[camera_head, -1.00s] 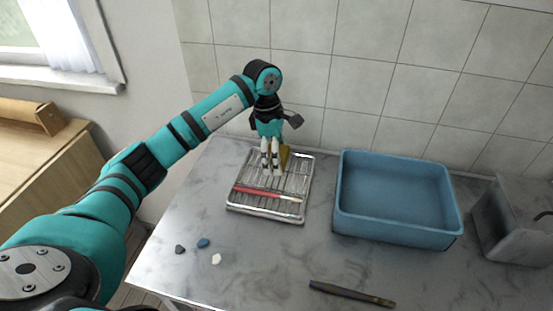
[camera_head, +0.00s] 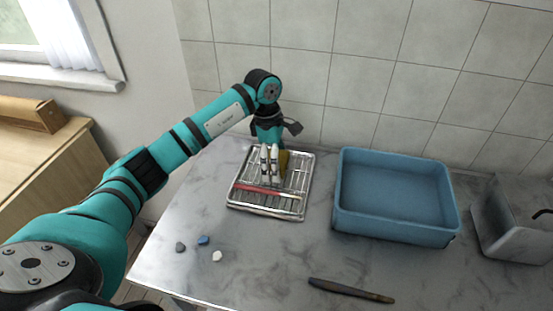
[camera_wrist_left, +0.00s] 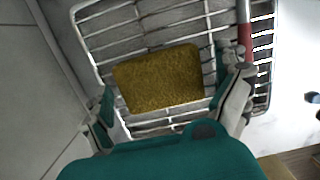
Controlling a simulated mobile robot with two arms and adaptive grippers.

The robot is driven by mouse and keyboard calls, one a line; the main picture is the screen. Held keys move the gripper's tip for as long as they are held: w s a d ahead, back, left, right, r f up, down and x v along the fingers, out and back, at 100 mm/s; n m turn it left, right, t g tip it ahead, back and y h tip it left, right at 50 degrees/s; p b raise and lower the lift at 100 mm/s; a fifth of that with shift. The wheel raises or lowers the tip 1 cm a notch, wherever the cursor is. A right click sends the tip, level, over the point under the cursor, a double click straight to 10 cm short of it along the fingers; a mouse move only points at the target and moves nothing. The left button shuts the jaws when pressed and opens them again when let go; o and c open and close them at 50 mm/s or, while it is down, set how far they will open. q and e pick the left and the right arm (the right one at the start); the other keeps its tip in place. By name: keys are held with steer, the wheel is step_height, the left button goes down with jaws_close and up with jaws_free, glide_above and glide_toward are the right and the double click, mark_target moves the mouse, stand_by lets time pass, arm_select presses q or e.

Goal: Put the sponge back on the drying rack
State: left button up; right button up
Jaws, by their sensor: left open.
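The yellow-brown sponge (camera_wrist_left: 158,78) lies on the wire drying rack (camera_wrist_left: 140,27) in the left wrist view. In the head view the sponge (camera_head: 284,160) shows partly behind my left gripper (camera_head: 269,183), on the upper part of the drying rack (camera_head: 238,203). My left gripper also shows in the left wrist view (camera_wrist_left: 168,120). Its two fingers are apart, on either side of the sponge, with a visible gap to it. It is open and holds nothing. My right gripper is not in view.
A red stick (camera_head: 262,191) lies across the rack. A blue basin (camera_head: 395,232) stands to the right, with a grey holder (camera_head: 500,225) beyond it. A dark tool (camera_head: 350,290) lies at the front, and small pebbles (camera_head: 203,240) lie front left. The counter between them is bare.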

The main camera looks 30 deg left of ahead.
mark_target(270, 157)
arm_select(q)
step_height(270, 157, up, 12)
steer(key=a+b, duration=0.1)
steer(key=shift+a+b, duration=0.3)
steer(key=shift+a, duration=0.1)
steer(key=shift+s+r, duration=0.1)
